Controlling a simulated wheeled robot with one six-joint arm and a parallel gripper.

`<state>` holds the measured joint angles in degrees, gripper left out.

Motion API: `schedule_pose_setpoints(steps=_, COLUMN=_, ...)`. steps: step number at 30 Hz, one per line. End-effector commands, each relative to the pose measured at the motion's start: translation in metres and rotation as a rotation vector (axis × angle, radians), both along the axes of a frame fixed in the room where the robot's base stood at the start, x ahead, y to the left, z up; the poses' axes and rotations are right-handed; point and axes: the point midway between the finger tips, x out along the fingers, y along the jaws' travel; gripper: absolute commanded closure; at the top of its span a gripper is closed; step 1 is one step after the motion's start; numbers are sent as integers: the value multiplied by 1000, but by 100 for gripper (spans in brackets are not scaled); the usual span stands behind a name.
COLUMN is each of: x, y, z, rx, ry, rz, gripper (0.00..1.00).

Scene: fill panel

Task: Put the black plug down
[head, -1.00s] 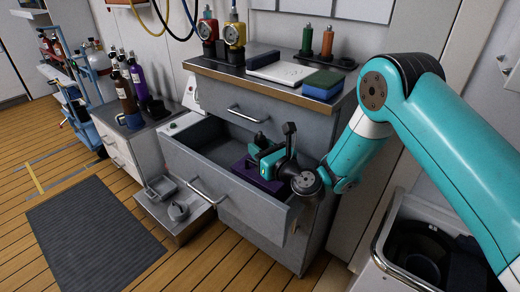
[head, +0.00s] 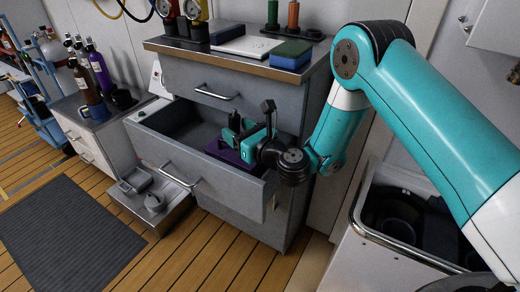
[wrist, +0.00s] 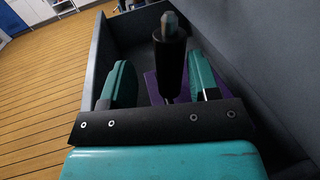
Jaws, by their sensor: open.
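The black plug (wrist: 171,62), a dark cylinder with a grey tip, shows upright in the wrist view. It is between the two teal fingers of my gripper (wrist: 163,84), with gaps on both sides. My gripper is open, inside the pulled-out grey drawer (head: 222,184). A purple piece (head: 226,153) lies in the drawer under the gripper; it also shows behind the plug in the wrist view (wrist: 152,88). The plug's foot is partly hidden by the gripper's dark bar, so I cannot tell what it touches.
The drawer's left part (head: 178,122) looks empty. The countertop (head: 180,46) above holds a blue and green block (head: 290,54), a white panel (head: 246,46), and green and orange plugs (head: 293,15). A low open drawer (head: 160,213) holds grey parts. An open bin (head: 375,228) stands right.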

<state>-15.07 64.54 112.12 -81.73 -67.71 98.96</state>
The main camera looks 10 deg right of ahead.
Motion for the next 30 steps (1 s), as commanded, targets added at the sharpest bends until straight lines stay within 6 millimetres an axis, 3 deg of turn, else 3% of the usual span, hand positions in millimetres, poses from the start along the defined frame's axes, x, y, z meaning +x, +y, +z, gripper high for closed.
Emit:
schedule_pose_setpoints(steps=1, x=-3, y=-4, z=-7, rx=1, ry=-2, rz=-3, gripper=44)
schedule_pose_setpoints(steps=12, x=-28, y=-22, z=-8, rx=-1, ry=-4, rz=-2, gripper=44)
schedule_pose_setpoints(steps=24, x=-64, y=-50, z=-4, rx=0, ry=-3, rz=-3, gripper=44)
schedule_pose_setpoints(steps=30, x=-75, y=-53, z=1, rx=-17, ry=-17, rz=13, gripper=44)
